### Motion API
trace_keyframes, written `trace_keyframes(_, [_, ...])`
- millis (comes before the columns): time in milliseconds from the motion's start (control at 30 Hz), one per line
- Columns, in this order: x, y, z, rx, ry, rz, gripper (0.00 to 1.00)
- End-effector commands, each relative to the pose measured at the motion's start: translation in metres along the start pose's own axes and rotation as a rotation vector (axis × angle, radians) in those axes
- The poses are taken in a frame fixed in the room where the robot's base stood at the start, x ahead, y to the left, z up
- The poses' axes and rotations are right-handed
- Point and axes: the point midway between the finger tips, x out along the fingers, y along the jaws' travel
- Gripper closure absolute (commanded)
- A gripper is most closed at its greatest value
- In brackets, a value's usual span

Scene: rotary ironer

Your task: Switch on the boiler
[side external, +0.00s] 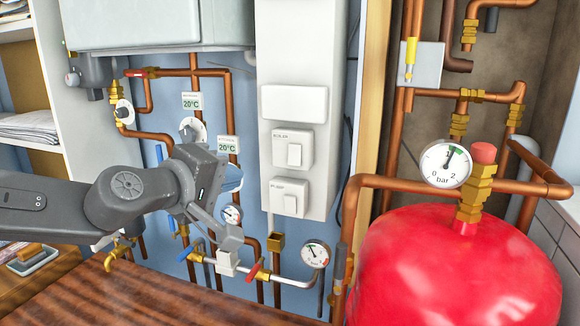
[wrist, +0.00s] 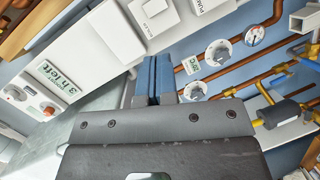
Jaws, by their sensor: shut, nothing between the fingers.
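In the wrist view the boiler switch (wrist: 153,8) shows at the top, cut by the frame edge. My gripper (side external: 233,180) is shut and empty, left of the panel and apart from both switches. Its blue fingers also show in the wrist view (wrist: 153,75), pointing toward the panel. I cannot tell which way the boiler rocker is tipped.
A red tank (side external: 450,270) with a pressure gauge (side external: 445,165) stands at the right. Copper pipes, small gauges (side external: 315,254) and red and blue valve levers crowd the wall around my gripper. A wooden top (side external: 140,295) runs along the front.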

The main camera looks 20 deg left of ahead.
Motion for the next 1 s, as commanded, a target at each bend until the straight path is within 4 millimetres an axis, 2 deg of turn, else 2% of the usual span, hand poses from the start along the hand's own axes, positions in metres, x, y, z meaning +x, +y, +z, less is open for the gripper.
trace_keyframes(33, [0.014, -0.001, 0.011, -0.061, 0.033, 0.01, 1.0])
trace_keyframes(100, [0.027, -0.001, 0.018, -0.145, 0.093, 0.028, 1.0])
trace_keyframes(233, [0.042, -0.004, 0.029, -0.255, 0.178, 0.048, 1.0])
trace_keyframes(400, [0.049, -0.008, 0.034, -0.316, 0.234, 0.061, 1.0])
trace_keyframes(800, [0.051, -0.008, 0.033, -0.321, 0.241, 0.062, 1.0])
trace_keyframes(1000, [0.072, -0.008, 0.028, -0.321, 0.243, 0.061, 1.0])
